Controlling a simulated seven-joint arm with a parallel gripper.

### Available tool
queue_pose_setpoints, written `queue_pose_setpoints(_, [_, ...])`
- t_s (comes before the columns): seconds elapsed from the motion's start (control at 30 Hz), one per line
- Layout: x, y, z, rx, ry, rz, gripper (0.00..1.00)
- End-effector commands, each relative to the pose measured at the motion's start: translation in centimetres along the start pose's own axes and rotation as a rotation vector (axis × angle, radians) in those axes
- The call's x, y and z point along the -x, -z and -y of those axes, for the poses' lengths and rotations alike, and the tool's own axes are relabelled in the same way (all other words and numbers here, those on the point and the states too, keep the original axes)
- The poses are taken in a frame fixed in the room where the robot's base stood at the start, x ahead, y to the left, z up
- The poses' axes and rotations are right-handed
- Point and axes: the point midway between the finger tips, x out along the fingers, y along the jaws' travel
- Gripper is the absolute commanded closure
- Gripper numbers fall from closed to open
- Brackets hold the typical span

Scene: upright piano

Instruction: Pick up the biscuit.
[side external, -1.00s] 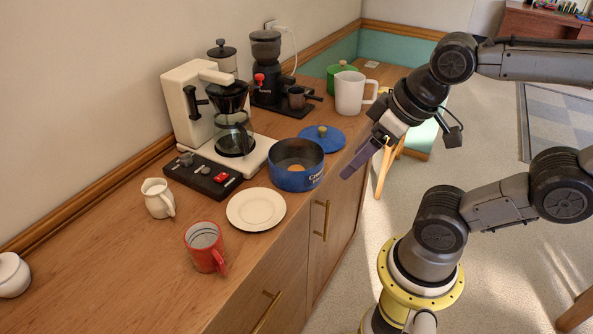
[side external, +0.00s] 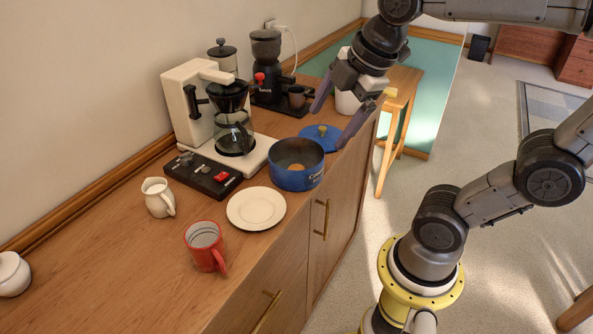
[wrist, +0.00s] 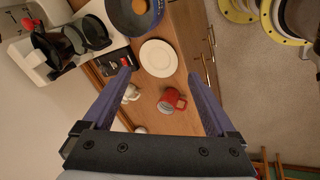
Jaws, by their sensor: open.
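The biscuit (side external: 297,167) is a small round orange-brown piece lying inside the blue pot (side external: 291,180). In the wrist view the biscuit (wrist: 139,6) shows at the top edge, inside the blue pot (wrist: 152,22), partly cut off. My gripper (side external: 329,118) is open and empty, above and to the right of the pot in the side view, with its fingers spread and pointing down. The fingers of my gripper (wrist: 158,72) also show wide apart in the wrist view, with nothing between them at their level.
A white plate (side external: 256,208), red mug (side external: 206,246) and cream jug (side external: 158,197) stand in front of the pot. The coffee maker (side external: 190,110) and grinder (side external: 266,70) stand behind. A blue lid (side external: 322,138) lies beyond the pot.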

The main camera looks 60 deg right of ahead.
Motion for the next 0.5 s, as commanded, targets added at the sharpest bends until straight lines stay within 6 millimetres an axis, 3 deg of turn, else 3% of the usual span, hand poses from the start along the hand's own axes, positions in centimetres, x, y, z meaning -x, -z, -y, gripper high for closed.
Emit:
queue_pose_setpoints(0.17, [-2.6,0.0,-5.7,0.342,0.107,0.047,0.08])
queue_pose_setpoints(0.3, [-6.5,-1.2,-9.9,0.527,0.217,0.057,0.08])
queue_pose_setpoints(0.5, [-11.5,-3.9,-12.5,0.505,0.33,0.064,0.08])
